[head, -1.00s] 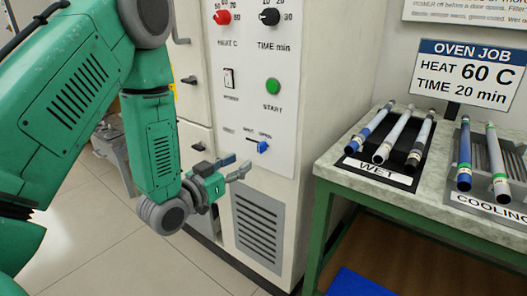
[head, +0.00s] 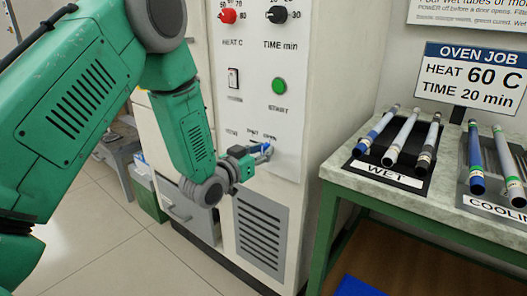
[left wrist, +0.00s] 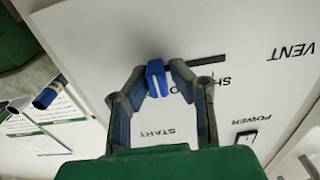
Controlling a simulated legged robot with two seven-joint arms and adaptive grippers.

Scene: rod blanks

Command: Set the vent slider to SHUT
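The blue vent slider knob (head: 267,148) is on the white oven panel, under the OPEN label at the right end of its slot. In the left wrist view the knob (left wrist: 156,79) stands between my left fingertips, with the dark slot running away from it toward the SHUT label (left wrist: 216,80); that label is partly hidden by a finger. My left gripper (head: 261,154) is at the panel, its fingers (left wrist: 156,70) spread around the knob with small gaps seeming to show on both sides. Contact is not clear. My right gripper is out of view.
The green START button (head: 279,86), power switch (head: 233,78), and red HEAT knob (head: 228,15) sit above on the panel. A vent grille (head: 261,228) is below. A table (head: 345,172) at right holds tubes on the WET and COOLING racks.

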